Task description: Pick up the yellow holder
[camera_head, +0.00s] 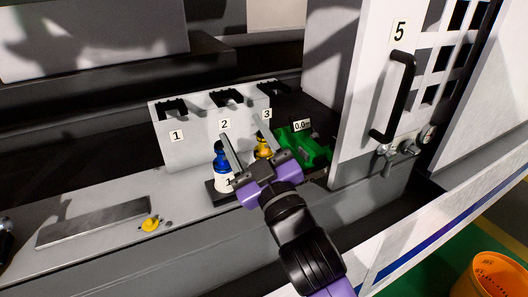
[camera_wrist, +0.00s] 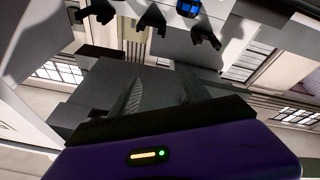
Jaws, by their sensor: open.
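The yellow holder (camera_head: 263,146) stands upright beside the blue-topped holder (camera_head: 221,158), in front of the grey rack (camera_head: 190,142). In the head view my gripper (camera_head: 247,138) is open. Its two fingers point toward the rack, and the yellow holder appears between them, close to the right finger. I cannot tell whether they touch. The lower part of the yellow holder is hidden behind my gripper. In the wrist view the gap between the fingers (camera_wrist: 160,78) looks empty, and I do not see the yellow holder there.
The rack has black forks labelled 1, 2 and 3. A green device (camera_head: 302,146) with a small display stands just right. A small yellow piece (camera_head: 151,224) and a metal bar (camera_head: 95,222) lie on the ledge. Door 5 with its black handle (camera_head: 398,97) is at right, above an orange bin (camera_head: 495,275).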

